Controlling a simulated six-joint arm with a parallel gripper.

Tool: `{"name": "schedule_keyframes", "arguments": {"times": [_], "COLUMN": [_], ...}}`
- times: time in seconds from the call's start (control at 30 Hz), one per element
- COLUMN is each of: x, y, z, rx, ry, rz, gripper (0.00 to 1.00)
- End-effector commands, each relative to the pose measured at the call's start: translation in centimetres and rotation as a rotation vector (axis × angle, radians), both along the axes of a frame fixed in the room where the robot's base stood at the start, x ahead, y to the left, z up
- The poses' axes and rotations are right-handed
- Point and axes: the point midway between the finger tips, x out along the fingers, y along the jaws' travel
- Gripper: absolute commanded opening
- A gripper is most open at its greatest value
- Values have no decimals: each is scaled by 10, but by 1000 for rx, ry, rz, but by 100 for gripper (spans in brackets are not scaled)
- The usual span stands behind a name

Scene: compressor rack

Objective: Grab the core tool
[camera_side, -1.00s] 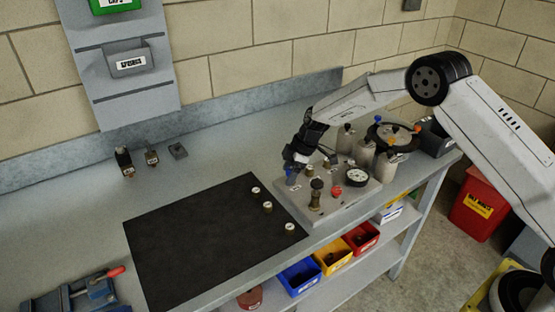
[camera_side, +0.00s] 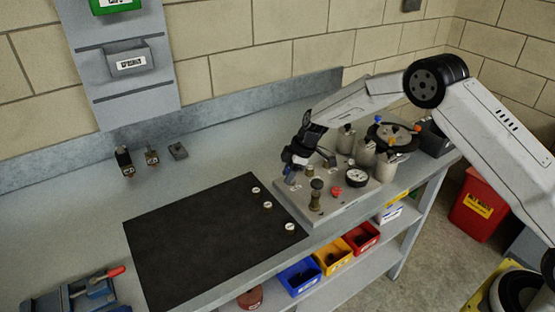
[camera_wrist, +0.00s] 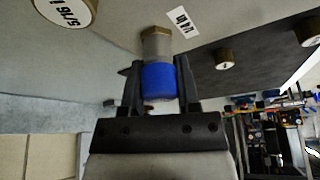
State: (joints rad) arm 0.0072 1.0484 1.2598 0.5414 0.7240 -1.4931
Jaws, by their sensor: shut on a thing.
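The core tool appears to be the piece with a blue collar and a metal hex body (camera_wrist: 157,45), seen in the wrist view. It stands on the grey block beside a small white label. My gripper (camera_wrist: 158,78) is shut on its blue part, one black finger on each side. The blue part shows only as a small patch there. I cannot tell whether the piece's base is touching the block.
A pressure gauge (camera_side: 357,176), a red knob (camera_side: 336,191) and a brass-based fitting (camera_side: 316,195) crowd the block. Metal canisters (camera_side: 346,138) stand behind. A black mat (camera_side: 200,240) lies left, mostly clear, with small round pieces (camera_side: 268,205) along its right side.

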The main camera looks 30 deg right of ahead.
Motion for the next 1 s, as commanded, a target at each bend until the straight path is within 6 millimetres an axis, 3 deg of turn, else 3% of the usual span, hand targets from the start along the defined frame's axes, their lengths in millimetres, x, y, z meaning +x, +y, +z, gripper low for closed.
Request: {"name": "schedule_keyframes", "arguments": {"times": [0.43, 0.67, 1.0], "x": [0, -1, -30], "y": [0, 0, -3], "z": [9, 34, 68], "rx": [0, 0, 0], "ry": [-2, -2, -2], "rz": [1, 1, -1], "gripper": [0, 0, 0]}}
